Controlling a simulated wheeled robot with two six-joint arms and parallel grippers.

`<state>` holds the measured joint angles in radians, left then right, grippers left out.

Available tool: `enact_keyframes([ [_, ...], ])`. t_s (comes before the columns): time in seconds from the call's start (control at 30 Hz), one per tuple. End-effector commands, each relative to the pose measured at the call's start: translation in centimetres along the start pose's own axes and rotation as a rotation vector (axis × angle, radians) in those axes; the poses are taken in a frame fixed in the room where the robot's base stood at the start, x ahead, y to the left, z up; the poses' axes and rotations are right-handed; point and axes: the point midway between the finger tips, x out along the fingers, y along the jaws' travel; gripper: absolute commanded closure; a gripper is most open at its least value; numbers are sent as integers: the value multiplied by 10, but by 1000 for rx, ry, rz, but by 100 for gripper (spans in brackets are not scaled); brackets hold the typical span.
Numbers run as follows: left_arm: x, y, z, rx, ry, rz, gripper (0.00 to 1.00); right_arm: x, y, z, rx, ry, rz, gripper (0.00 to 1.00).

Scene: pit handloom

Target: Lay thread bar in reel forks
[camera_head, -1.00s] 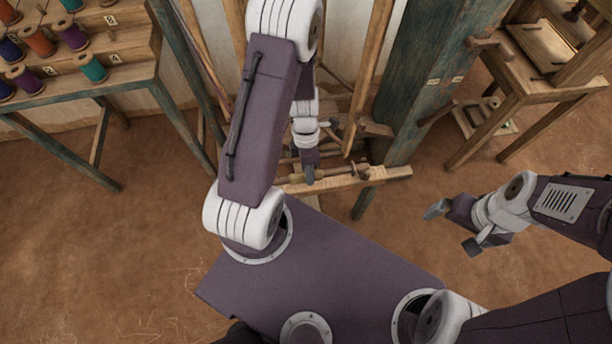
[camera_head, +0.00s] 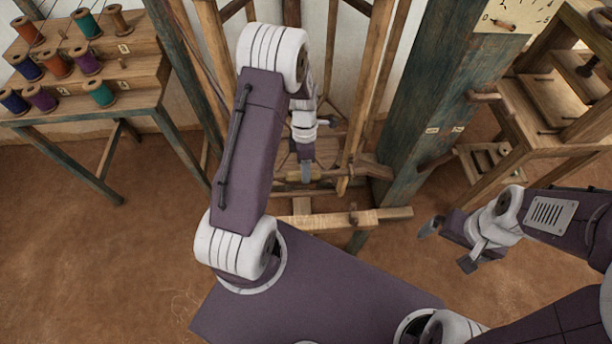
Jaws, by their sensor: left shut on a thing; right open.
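My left gripper (camera_head: 307,173) points down in the middle of the head view, shut on the thread bar (camera_head: 293,178), a thin wooden rod with a tan wound part. The bar lies roughly level across the picture, behind the front wooden beam (camera_head: 333,219). My arm and the gripper hide part of it. The reel forks cannot be told apart clearly among the wooden frame parts around the bar. I cannot tell whether the bar touches the frame. My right gripper (camera_head: 447,244) is open and empty, at the right above the floor.
A thick blue-green post (camera_head: 425,100) stands right of the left gripper, with slanted wooden poles (camera_head: 367,90) beside it. A stepped rack (camera_head: 90,85) of coloured spools is at left. A wooden stand (camera_head: 545,105) is at right.

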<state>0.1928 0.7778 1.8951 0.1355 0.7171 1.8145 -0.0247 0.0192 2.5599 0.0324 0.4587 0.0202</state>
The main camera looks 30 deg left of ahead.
Motion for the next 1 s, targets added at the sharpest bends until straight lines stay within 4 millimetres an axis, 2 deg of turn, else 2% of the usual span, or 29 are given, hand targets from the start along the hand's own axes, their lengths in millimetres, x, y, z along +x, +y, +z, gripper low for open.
enact_keyframes([
  [0.67,-11,58,0,0,0,2,100,16,0,2,0,0,0,0],
  [1.0,20,65,0,0,0,-1,100,31,1,3,0,0,0,0],
])
